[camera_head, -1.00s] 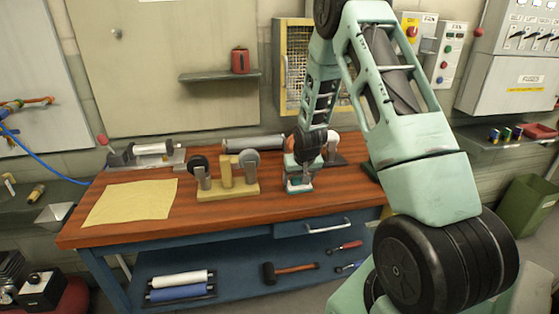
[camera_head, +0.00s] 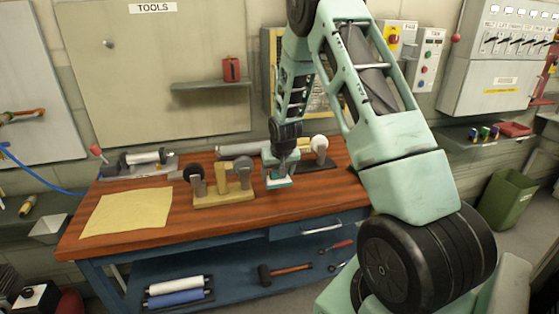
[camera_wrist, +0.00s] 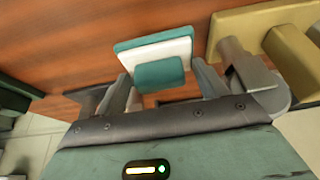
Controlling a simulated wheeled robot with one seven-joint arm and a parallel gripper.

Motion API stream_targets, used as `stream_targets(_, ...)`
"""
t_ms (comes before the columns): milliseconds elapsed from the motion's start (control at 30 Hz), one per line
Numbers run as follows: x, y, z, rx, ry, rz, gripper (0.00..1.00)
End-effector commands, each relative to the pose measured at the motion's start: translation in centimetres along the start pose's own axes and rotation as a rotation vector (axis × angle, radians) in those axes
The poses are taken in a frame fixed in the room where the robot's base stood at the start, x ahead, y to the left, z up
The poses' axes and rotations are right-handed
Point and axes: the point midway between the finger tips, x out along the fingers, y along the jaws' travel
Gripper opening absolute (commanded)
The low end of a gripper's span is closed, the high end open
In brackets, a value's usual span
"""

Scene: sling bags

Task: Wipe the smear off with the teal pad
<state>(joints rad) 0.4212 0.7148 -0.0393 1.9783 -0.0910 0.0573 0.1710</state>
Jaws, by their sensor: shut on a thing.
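The teal pad (camera_head: 279,183) is at the bench top, right of the wooden stand in the head view. In the wrist view the pad (camera_wrist: 125,46) has a teal plate, a white layer and a teal block handle. My gripper (camera_head: 282,173) is above the pad, and its fingers (camera_wrist: 163,80) are shut on the handle from both sides. The pad looks flat and low over the wood; I cannot tell whether it touches. I cannot make out a smear in either view; the arm and pad hide part of the bench.
The wooden workbench (camera_head: 150,232) holds a yellow cloth (camera_head: 127,214) at left. A pale wooden stand with round wheels (camera_head: 225,196) is close left of the pad. A dark-based stand with a pale disc (camera_head: 319,146) is behind right. Bare wood lies in front of the pad.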

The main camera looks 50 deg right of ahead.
Motion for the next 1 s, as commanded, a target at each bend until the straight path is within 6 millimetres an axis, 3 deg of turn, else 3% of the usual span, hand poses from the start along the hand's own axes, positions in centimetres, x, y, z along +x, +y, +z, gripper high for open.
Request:
stream_targets(333,-2.7,-0.6,-1.7,-0.002,0.001,-0.001,0.47)
stream_targets(1000,-2.6,-1.0,-1.4,-0.01,-0.002,-0.004,0.47)
